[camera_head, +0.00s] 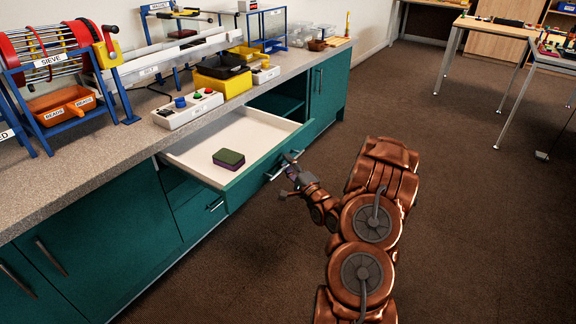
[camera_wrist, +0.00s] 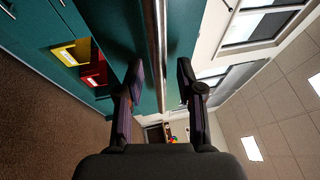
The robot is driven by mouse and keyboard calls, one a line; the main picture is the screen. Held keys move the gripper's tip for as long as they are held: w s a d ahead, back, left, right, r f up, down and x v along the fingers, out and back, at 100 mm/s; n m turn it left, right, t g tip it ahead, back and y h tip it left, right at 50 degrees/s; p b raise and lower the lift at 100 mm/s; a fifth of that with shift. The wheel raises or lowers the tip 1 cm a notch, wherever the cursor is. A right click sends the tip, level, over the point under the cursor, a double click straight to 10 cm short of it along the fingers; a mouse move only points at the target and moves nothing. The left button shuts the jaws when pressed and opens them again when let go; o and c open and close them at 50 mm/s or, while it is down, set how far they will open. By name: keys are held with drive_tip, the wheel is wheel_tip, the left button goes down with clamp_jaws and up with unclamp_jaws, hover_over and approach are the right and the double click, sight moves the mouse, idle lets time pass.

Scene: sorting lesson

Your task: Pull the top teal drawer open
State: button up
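The top teal drawer (camera_head: 262,163) is pulled well out of the counter, showing its white inside. A green and purple sponge (camera_head: 229,159) lies in it. A metal bar handle (camera_head: 294,157) is on its front. My gripper (camera_head: 287,181) is at the front of the drawer, close to the handle. In the wrist view the fingers of my gripper (camera_wrist: 160,82) are apart, with the drawer front's teal face and a long metallic strip (camera_wrist: 160,45) seen between them. Neither finger visibly presses on it.
A lower drawer (camera_head: 205,210) is shut beneath. An open compartment (camera_head: 280,102) shows right of the drawer. A control box (camera_head: 190,112) and sorting machines stand on the counter (camera_head: 90,165). Brown floor (camera_head: 400,120) is clear to the right. Tables stand at the back right.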

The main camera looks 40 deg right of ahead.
drive_tip(key=s+a+f, duration=0.1)
drive_tip(key=s+f, duration=0.1)
drive_tip(key=s, duration=0.9)
drive_tip(key=shift+s, duration=0.4)
drive_tip(key=shift+a, duration=0.1)
drive_tip(key=w+a+r+n+g+y+p, duration=0.1)
drive_tip(key=w+a+r+n+g+p, duration=0.3)
drive_tip(key=w+r+n+g+p, duration=0.25)
drive_tip(key=s+a+r+n+g+h+p, duration=0.1)
drive_tip(key=s+a+r+n+g+p, duration=0.1)
drive_tip(key=s+r+n+g+p, duration=0.3)
drive_tip(key=s+a+r+n+g+h+p, duration=0.1)
drive_tip(key=a+r+p, duration=0.25)
drive_tip(key=r, duration=0.25)
drive_tip(key=s+a+r+n+g+y+p, duration=0.1)
drive_tip(key=s+a+r+n+g+p, duration=0.2)
drive_tip(key=s+a+r+p, duration=0.3)
drive_tip(key=s+a+r+n+g+y+p, duration=0.2)
drive_tip(key=s+a+r+n+g+p, duration=0.2)
drive_tip(key=s+a+r, duration=1.3)
drive_tip(key=s+g+p, duration=0.2)
drive_tip(key=s+p, duration=0.1)
drive_tip(key=s, duration=0.4)
drive_tip(key=shift+a+r, duration=0.15)
drive_tip(key=shift+a, duration=0.15)
